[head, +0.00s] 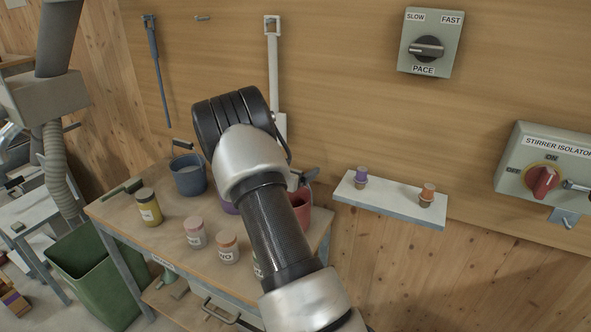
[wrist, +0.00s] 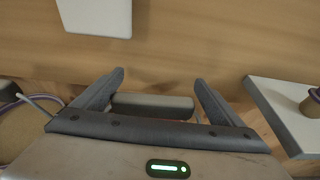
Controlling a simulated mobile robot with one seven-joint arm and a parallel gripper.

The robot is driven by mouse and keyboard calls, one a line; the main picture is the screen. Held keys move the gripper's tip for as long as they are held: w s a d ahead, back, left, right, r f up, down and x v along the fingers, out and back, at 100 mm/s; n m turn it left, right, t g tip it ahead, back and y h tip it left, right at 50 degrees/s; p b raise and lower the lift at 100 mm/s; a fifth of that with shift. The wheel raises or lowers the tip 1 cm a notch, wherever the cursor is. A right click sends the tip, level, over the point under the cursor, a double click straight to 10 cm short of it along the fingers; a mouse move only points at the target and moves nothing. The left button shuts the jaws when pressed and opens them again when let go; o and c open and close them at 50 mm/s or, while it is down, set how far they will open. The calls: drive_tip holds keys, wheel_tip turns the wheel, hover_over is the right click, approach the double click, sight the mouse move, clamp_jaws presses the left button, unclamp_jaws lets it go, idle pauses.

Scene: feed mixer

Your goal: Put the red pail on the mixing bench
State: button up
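The red pail (head: 302,207) shows only in part in the head view, behind my arm, at the right end of a wooden-topped bench (head: 165,238). My arm hides its base and most of its body. My gripper is mostly hidden behind my own wrist in the head view. In the wrist view my gripper (wrist: 159,78) has its two fingers spread wide apart. A grey bar (wrist: 152,106), which looks like a pail's handle grip, lies between the fingers. I cannot tell whether it touches them. I cannot tell from the frames whether this bench is the mixing bench.
A blue pail (head: 188,176), a yellow jar (head: 148,207) and pale jars (head: 195,232) stand on the bench. A white shelf (head: 390,201) with two small items is on the wall at right. A green bin (head: 95,275) stands left. Tools hang on the wall.

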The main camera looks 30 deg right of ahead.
drive_tip(key=shift+o, duration=0.6)
drive_tip(key=shift+s+a+f, duration=0.15)
drive_tip(key=shift+a+f, duration=0.1)
drive_tip(key=shift+f, duration=0.5)
drive_tip(key=shift+s+a+f, duration=0.1)
drive_tip(key=shift+a, duration=0.2)
drive_tip(key=r+b+v, duration=0.1)
drive_tip(key=v, duration=1.5)
drive_tip(key=s+a+r+m+g+y, duration=0.1)
drive_tip(key=s+r+m+g+y, duration=0.15)
drive_tip(key=s+r+m, duration=0.4)
drive_tip(key=s+a+r+m+g+y, duration=0.1)
drive_tip(key=s+r+m+g+y, duration=0.15)
drive_tip(key=s+m, duration=0.75)
drive_tip(key=s+a+r+m+t+y, duration=0.1)
drive_tip(key=s+a+r+m+y, duration=0.1)
drive_tip(key=s+a, duration=0.4)
drive_tip(key=s+a+r+m+t+y, duration=0.2)
drive_tip(key=s+a+m+y, duration=0.3)
drive_tip(key=a, duration=0.6)
drive_tip(key=shift+s+r+y, duration=0.3)
drive_tip(key=shift+s+r, duration=0.05)
drive_tip(key=shift+s, duration=0.35)
